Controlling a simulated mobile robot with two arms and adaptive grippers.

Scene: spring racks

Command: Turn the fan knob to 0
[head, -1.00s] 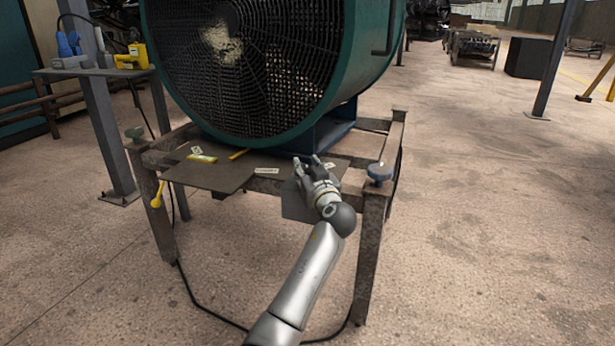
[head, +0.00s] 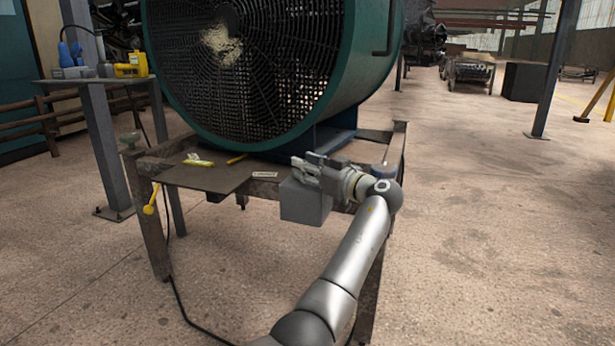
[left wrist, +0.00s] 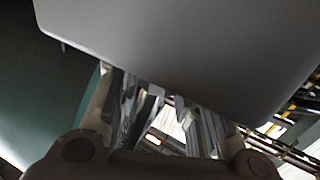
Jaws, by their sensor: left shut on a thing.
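The teal fan (head: 270,70) stands on a rusty metal frame. A plain grey box (head: 305,200) sits at the frame's front edge; it fills the top of the left wrist view (left wrist: 190,40). My left gripper (head: 305,164) is at the box's upper edge, its arm coming from the lower right. Its fingers (left wrist: 165,115) reach behind the box's edge in the left wrist view. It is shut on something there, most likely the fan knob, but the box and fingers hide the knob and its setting. My right gripper is not in view.
A brown board (head: 212,178) with small yellow items lies on the frame (head: 155,215) left of the box. A side table (head: 92,74) with tools stands at the left by a post. A black cable runs on the floor.

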